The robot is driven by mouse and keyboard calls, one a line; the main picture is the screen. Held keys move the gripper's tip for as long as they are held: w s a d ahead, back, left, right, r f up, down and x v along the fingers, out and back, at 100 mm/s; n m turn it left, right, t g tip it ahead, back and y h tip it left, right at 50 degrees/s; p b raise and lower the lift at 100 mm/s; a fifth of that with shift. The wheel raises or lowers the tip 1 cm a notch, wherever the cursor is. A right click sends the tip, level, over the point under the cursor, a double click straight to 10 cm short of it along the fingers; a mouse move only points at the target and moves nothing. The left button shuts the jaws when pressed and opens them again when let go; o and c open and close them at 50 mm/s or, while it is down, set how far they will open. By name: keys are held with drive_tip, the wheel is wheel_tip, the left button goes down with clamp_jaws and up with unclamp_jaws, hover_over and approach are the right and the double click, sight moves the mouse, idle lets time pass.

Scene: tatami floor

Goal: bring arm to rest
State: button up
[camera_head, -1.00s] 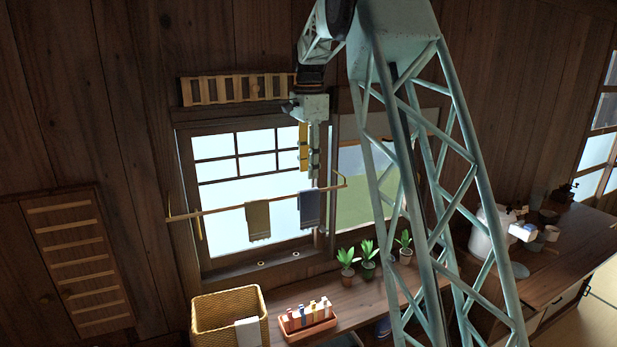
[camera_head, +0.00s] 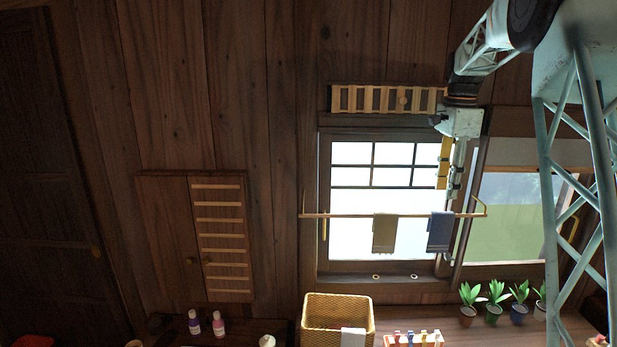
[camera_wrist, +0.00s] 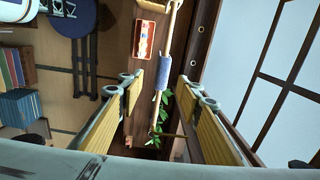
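My gripper (camera_head: 449,187) hangs fingers-down in front of the window, above the towel rod (camera_head: 345,215) in the picture. In the wrist view my gripper (camera_wrist: 160,88) has its two yellow-padded fingers wide apart with nothing held between them. The rod and a blue towel (camera_wrist: 166,74) show beyond the gap, apart from the fingers. In the head view the blue towel (camera_head: 439,232) hangs near the rod's right end, and an olive towel (camera_head: 384,233) hangs to its left.
A slatted wooden rack (camera_head: 388,99) is on the wall beside my wrist. Below the window are a wicker basket (camera_head: 337,312), a red tray (camera_wrist: 145,40) of small items and several potted plants (camera_head: 494,301). A slatted wall panel (camera_head: 219,240) is at left, with bare wall between.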

drive_tip(key=s+a+r+n+t+b, duration=0.1)
drive_tip(key=s+a+r+n+b, duration=0.15)
drive_tip(key=s+a, duration=0.5)
drive_tip(key=s+a+r+n+b, duration=0.15)
drive_tip(key=s+a+n, duration=0.25)
drive_tip(key=s, duration=0.7)
drive_tip(key=s+a+r+n+t+b, duration=0.1)
drive_tip(key=s+a+n+b, duration=0.3)
drive_tip(key=s, duration=0.5)
drive_tip(key=s+a+f+n+b, duration=0.1)
drive_tip(key=s+f, duration=0.4)
drive_tip(key=s, duration=0.5)
drive_tip(key=s+a+f+n+t+b, duration=0.1)
drive_tip(key=s+a+f+n, duration=0.3)
drive_tip(key=s, duration=0.6)
drive_tip(key=s+a+f+n+t+b, duration=0.1)
drive_tip(key=s+a+f+n+b, duration=0.2)
drive_tip(key=s+f, duration=0.3)
drive_tip(key=s, duration=0.4)
drive_tip(key=shift+a+f, duration=0.25)
drive_tip(key=shift+f, duration=0.15)
